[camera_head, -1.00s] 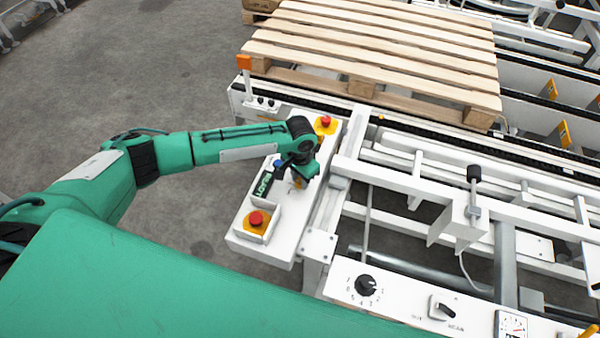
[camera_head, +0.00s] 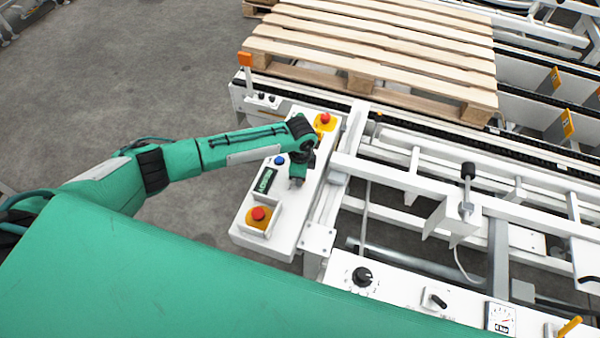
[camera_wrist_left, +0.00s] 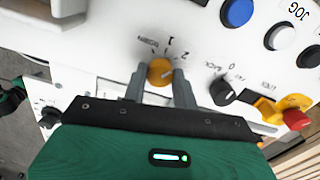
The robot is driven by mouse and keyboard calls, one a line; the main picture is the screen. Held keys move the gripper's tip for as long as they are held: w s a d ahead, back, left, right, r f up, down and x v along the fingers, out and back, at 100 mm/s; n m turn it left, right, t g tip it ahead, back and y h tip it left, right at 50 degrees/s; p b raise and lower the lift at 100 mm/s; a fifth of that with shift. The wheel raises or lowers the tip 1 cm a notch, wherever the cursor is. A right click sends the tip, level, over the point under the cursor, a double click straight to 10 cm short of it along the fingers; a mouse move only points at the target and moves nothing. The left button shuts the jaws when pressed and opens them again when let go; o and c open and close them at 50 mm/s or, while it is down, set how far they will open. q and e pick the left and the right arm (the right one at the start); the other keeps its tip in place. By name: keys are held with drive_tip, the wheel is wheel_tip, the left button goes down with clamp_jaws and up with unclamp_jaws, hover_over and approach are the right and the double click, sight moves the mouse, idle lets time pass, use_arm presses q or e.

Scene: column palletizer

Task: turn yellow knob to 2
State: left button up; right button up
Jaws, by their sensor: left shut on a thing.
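The yellow knob (camera_wrist_left: 160,72) sits on a white panel in the left wrist view, with the marks 1 and 2 and a word printed around it. My left gripper (camera_wrist_left: 160,85) has its two grey fingers on either side of the knob and is shut on it. The knob's pointer direction is hard to make out. In the head view my left gripper (camera_head: 297,182) is over the white control box (camera_head: 285,225), and my wrist hides the knob there. My right gripper is not in view.
The box also carries red emergency buttons (camera_head: 258,214) (camera_head: 325,118), a blue button (camera_wrist_left: 238,12), a white button (camera_wrist_left: 281,36) and a black knob (camera_wrist_left: 224,92). A wooden pallet (camera_head: 370,50) lies on the conveyor behind. A second panel with a black dial (camera_head: 362,277) stands at the front.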

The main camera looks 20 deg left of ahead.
use_arm(q)
drive_tip(key=shift+w+r+m, duration=0.1)
drive_tip(key=shift+m, duration=1)
drive_tip(key=o, duration=1)
drive_tip(key=shift+c, duration=0.2)
drive_tip(key=shift+r, duration=0.1)
wheel_tip(320, 180, up, 14)
drive_tip(key=b, duration=0.2)
drive_tip(key=shift+f, duration=0.2)
